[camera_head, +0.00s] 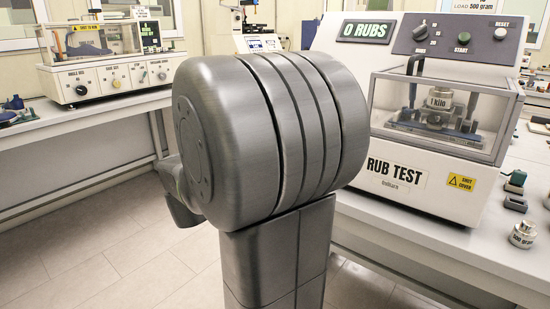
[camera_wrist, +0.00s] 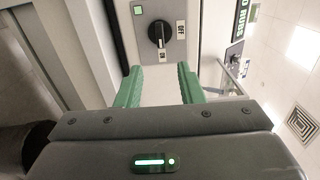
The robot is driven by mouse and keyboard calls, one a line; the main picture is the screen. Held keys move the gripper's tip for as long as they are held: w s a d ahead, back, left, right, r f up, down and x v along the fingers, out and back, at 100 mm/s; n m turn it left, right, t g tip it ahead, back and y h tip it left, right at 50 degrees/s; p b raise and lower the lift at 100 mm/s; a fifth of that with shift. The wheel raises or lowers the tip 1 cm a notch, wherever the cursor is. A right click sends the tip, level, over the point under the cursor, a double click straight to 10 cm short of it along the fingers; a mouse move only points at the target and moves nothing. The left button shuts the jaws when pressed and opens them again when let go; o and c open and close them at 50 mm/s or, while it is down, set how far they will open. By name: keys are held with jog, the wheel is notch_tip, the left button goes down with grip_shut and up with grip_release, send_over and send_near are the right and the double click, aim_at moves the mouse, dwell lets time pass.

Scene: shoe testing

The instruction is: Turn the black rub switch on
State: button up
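The black rub switch (camera_wrist: 158,33) is a round rotary knob on a grey panel, at the top middle of the wrist view. One small white label sits to its right and another below it; a white mark on the knob appears to point down toward the lower label. My gripper (camera_wrist: 158,69) has two green fingers, spread apart with nothing between them. The knob lies just beyond the fingertips, roughly centred on the gap, and does not appear touched. In the head view the gripper is hidden behind my grey arm, and I cannot make out this switch there.
The white rub test machine (camera_head: 420,193) stands on the right bench, with a black knob (camera_head: 421,32), display and clear case. A small 500 gram weight (camera_head: 522,234) stands beside it. Another white machine (camera_head: 110,78) is on the left bench. Floor between benches is open.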

jog(key=shift+v, duration=1.35)
jog(key=x, duration=1.4)
jog(key=shift+b, duration=0.35)
jog(key=shift+s+a, duration=0.1)
jog(key=shift+s, duration=0.05)
